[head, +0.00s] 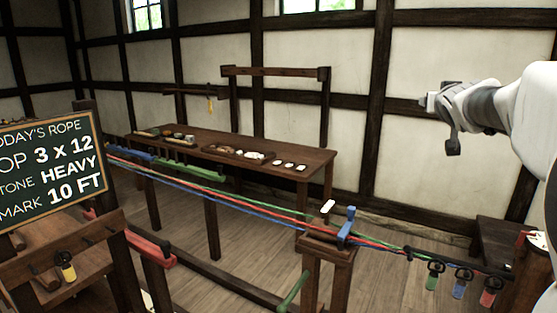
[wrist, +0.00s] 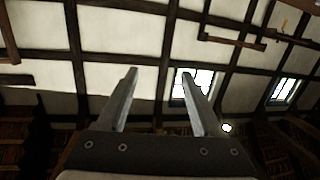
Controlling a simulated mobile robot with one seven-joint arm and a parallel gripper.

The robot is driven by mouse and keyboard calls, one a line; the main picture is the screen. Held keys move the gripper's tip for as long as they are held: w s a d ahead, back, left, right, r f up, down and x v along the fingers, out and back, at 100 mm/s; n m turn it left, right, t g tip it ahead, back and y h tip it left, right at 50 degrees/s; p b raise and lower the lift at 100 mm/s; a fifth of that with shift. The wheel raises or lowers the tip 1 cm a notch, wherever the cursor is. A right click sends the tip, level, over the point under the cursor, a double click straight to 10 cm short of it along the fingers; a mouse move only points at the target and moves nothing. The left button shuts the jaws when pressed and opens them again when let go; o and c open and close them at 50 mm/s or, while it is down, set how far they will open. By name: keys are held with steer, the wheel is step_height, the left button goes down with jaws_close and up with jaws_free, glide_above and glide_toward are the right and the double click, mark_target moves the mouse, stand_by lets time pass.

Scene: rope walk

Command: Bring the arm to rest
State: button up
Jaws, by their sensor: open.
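My arm (head: 525,105) reaches in from the right edge in the head view, raised well above the floor. My gripper (head: 450,145) hangs at its end in front of the pale wall, apart from everything else. In the wrist view my gripper (wrist: 160,85) shows two grey fingers spread wide with nothing between them. Beyond the fingers are the timbered wall and a leaded window (wrist: 192,87).
A long wooden table (head: 290,158) with small items stands at the back. Red, green and blue strands (head: 250,205) run to a wooden post (head: 325,250). Coloured tags (head: 459,287) hang at lower right. A chalkboard (head: 45,170) stands at left. The air around my gripper is clear.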

steer(key=s+a+f+n+g+y, duration=0.1)
steer(key=s+a+f+g+y, duration=0.1)
steer(key=s+a+f, duration=0.5)
steer(key=s+a+f+n+g+y, duration=0.1)
steer(key=s+a+f+g, duration=0.3)
steer(key=s, duration=1.3)
steer(key=s+a+f+n+g+y, duration=0.1)
steer(key=s+a+f+g, duration=0.3)
steer(key=s+a+f, duration=0.6)
step_height(320, 180, down, 5)
steer(key=shift+s+a+r+n+y, duration=0.2)
steer(key=shift+s+a+n+y, duration=0.15)
steer(key=shift+s+y, duration=0.55)
